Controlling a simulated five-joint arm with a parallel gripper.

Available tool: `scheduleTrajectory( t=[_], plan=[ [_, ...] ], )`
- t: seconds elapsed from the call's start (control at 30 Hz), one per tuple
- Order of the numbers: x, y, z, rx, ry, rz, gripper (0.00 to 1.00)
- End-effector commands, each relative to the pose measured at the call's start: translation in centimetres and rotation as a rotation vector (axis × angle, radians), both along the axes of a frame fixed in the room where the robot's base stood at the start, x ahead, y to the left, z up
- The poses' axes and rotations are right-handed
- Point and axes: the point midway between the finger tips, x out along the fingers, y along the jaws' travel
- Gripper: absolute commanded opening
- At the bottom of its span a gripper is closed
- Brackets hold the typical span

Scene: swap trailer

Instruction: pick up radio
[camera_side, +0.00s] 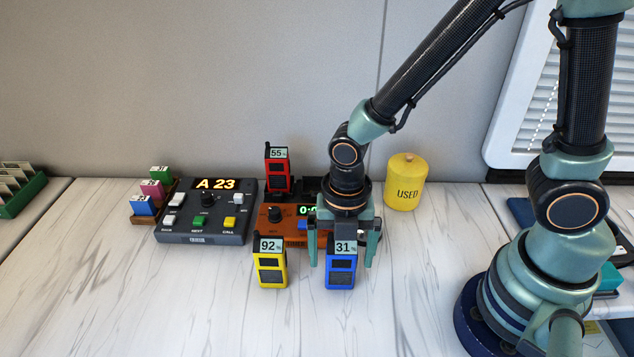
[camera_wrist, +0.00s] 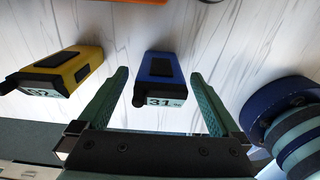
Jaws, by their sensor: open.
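A blue radio (camera_side: 340,270) with a label reading 31 stands upright on the white table. My gripper (camera_side: 342,262) is open above and around it, with one finger on each side. In the wrist view the blue radio (camera_wrist: 161,78) lies between the two green fingers of my gripper (camera_wrist: 160,88), with gaps on both sides. A yellow radio (camera_side: 270,268) labelled 92 stands just left of the gripper; it also shows in the wrist view (camera_wrist: 70,70). A red radio (camera_side: 278,175) labelled 55 stands behind, at the orange device.
The orange device (camera_side: 275,228) with a lit display is partly hidden behind my gripper. A dark button console (camera_side: 205,215) reading A 23 is to its left. A yellow USED canister (camera_side: 407,184) stands behind right. The table's front (camera_side: 200,310) is clear.

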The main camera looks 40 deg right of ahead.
Motion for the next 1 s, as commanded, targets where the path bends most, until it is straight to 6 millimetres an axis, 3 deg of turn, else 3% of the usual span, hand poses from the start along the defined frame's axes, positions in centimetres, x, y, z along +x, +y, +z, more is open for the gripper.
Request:
scheduleTrajectory(
  t=[0.2,0.47,0.73,1.0],
  plan=[
    [0.0,0.0,-1.8,-0.001,0.001,0.000,1.00],
    [0.0,0.0,-1.9,0.001,-0.001,0.000,1.00],
    [0.0,0.0,-1.9,0.001,-0.001,0.000,0.01],
    [0.0,0.0,-1.8,0.001,-0.002,0.000,0.00]
  ],
)
